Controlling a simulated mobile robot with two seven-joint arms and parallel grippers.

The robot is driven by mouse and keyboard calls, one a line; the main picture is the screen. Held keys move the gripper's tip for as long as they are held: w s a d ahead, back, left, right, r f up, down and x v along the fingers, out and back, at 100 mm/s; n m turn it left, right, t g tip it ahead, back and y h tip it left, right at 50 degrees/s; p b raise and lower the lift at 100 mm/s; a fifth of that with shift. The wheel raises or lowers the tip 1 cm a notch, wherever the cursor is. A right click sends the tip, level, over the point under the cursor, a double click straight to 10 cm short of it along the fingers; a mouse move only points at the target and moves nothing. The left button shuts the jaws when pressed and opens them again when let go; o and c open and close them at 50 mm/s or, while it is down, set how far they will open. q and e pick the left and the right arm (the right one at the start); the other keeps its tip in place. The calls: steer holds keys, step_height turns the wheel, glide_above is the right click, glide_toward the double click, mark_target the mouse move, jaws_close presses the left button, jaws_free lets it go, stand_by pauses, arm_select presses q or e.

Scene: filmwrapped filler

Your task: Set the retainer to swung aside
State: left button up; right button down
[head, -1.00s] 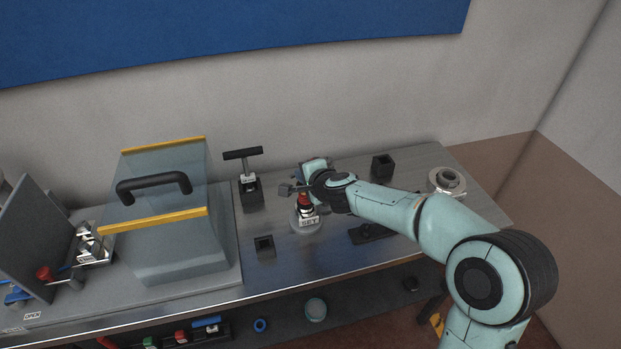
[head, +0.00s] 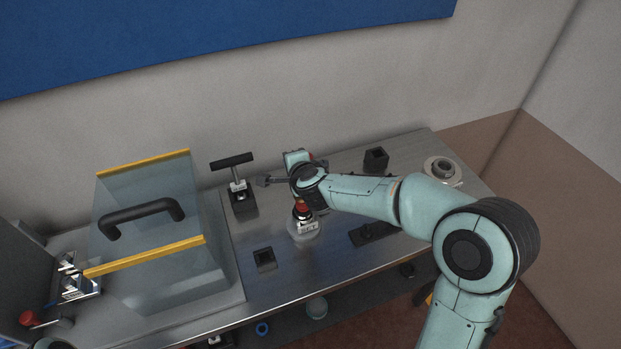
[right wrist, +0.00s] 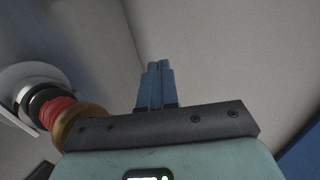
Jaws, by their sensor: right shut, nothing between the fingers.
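I cannot tell for sure which part is the retainer. My right forearm partly hides a red-topped button unit (head: 303,212) on a round base. My left gripper is out of view.
A clear cover (head: 150,228) with a black handle and yellow edges stands left. An open black socket (head: 264,260) sits at front, a black block (head: 376,159) at back right, and a round flanged part (head: 442,170) at far right. A wall closes the back.

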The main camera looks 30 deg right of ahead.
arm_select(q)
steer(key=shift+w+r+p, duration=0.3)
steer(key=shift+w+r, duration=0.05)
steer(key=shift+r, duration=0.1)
arm_select(e)
steer(key=shift+w+d, duration=0.7)
steer(key=shift+w, duration=0.3)
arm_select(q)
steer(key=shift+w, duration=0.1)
arm_select(e)
steer(key=shift+w+d, duration=0.1)
steer(key=shift+w, duration=0.05)
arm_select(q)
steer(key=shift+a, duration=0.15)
